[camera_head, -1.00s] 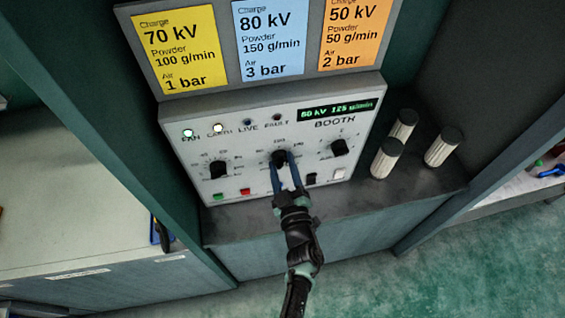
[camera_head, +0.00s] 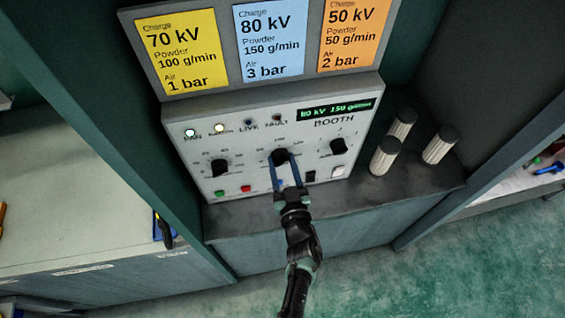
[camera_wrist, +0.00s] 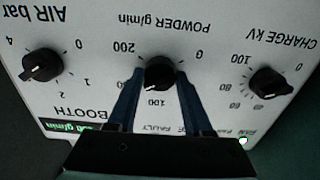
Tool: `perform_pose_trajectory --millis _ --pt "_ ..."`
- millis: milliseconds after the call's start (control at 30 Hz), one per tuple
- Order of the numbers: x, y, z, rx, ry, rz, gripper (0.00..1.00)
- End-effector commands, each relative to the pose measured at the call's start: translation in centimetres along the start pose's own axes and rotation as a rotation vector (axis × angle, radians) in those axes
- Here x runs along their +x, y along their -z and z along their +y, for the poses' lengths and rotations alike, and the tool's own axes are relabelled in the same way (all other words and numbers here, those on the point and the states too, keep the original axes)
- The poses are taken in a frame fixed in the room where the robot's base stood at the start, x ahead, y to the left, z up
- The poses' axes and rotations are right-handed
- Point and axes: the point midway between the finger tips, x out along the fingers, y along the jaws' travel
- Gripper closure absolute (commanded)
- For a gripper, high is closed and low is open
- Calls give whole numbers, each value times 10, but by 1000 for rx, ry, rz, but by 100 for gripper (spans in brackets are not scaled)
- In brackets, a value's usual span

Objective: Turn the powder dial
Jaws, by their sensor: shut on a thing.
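The powder dial (camera_head: 280,157) is the black middle knob on the booth's white panel (camera_head: 240,189). In the wrist view the powder dial (camera_wrist: 159,73) lies under the upside-down label POWDER g/min. My gripper (camera_head: 285,170) has its blue fingers shut on the powder dial, one on each side; they also show in the wrist view (camera_wrist: 158,84). The green display (camera_head: 336,109) appears to read 80 kV 150 g/min. The charge dial (camera_head: 220,168) is to the left and the air dial (camera_head: 339,146) to the right.
Yellow, blue and orange setting cards (camera_head: 270,42) hang above the panel. The blue one reads 80 kV, 150 g/min, 3 bar. Three ribbed cylinders (camera_head: 386,156) stand on the shelf to the right. Small green and red buttons (camera_head: 245,189) sit low on the panel.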

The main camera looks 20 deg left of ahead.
Motion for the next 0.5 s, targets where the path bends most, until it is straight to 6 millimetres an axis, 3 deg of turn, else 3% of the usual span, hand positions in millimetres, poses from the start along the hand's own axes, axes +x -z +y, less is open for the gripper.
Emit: perform_pose_trajectory --millis 367,400,500 --pt "0 0 0 3 0 0 100" --pt "0 0 0 3 0 0 44" --pt "0 0 0 3 0 0 26"
